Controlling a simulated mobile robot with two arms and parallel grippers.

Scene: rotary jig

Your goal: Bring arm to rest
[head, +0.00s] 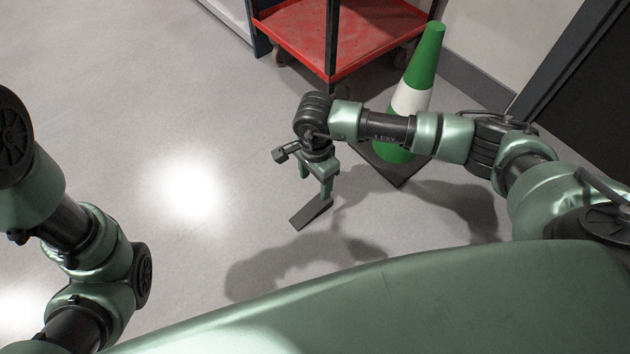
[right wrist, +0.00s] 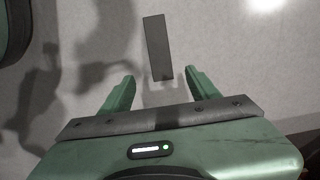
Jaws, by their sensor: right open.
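My right arm reaches in from the right in the head view, with its gripper (head: 316,186) pointing down over the floor. In the right wrist view the two green fingers of this gripper (right wrist: 160,74) stand apart with nothing gripped between them. A flat dark grey strip (head: 311,214) shows just past the fingertips in the head view. It also shows beyond the fingers in the right wrist view (right wrist: 157,45). It seems to lie on the floor. Parts of my left arm show at the left edge of the head view; its gripper is out of view.
A green and white cone (head: 427,58) on a dark base stands right behind my right forearm. A red cart shelf (head: 305,42) on castors is at the top. A wall and dark door (head: 590,90) are at the right. The grey floor (head: 120,100) at the left is clear.

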